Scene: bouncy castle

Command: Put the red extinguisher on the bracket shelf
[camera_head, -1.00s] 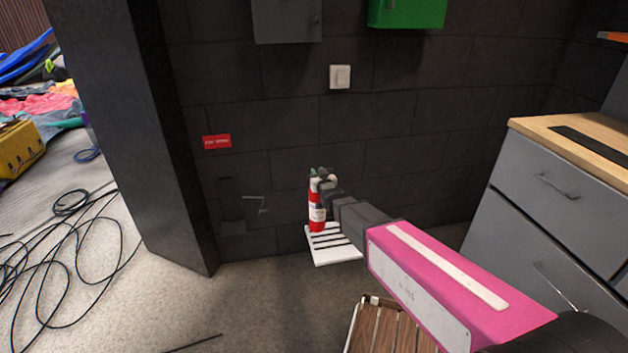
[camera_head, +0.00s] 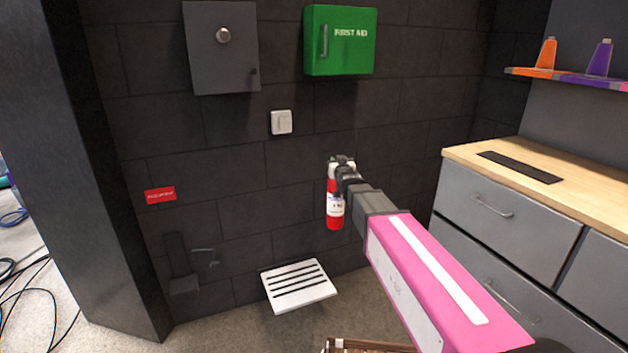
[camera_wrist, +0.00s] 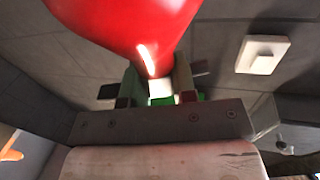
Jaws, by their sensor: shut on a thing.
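The red extinguisher (camera_head: 335,208) hangs upright in my gripper (camera_head: 344,170), in front of the dark block wall and above floor level. My gripper is shut on its top, near the valve. In the wrist view the red body (camera_wrist: 125,22) fills the upper part, just beyond the fingers (camera_wrist: 158,88). The bracket shelf (camera_head: 184,284) appears to be the small dark ledge low on the wall at the left, with a thin metal bracket (camera_head: 206,252) beside it. The ledge is hard to make out against the wall. My gripper is well to its right and higher.
A red sign (camera_head: 160,195) is above the ledge. A white slatted panel (camera_head: 298,287) lies below the extinguisher. A grey drawer cabinet (camera_head: 510,222) stands at the right, a dark pillar (camera_head: 85,170) at the left. A wooden slatted thing (camera_head: 370,346) is at the bottom edge.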

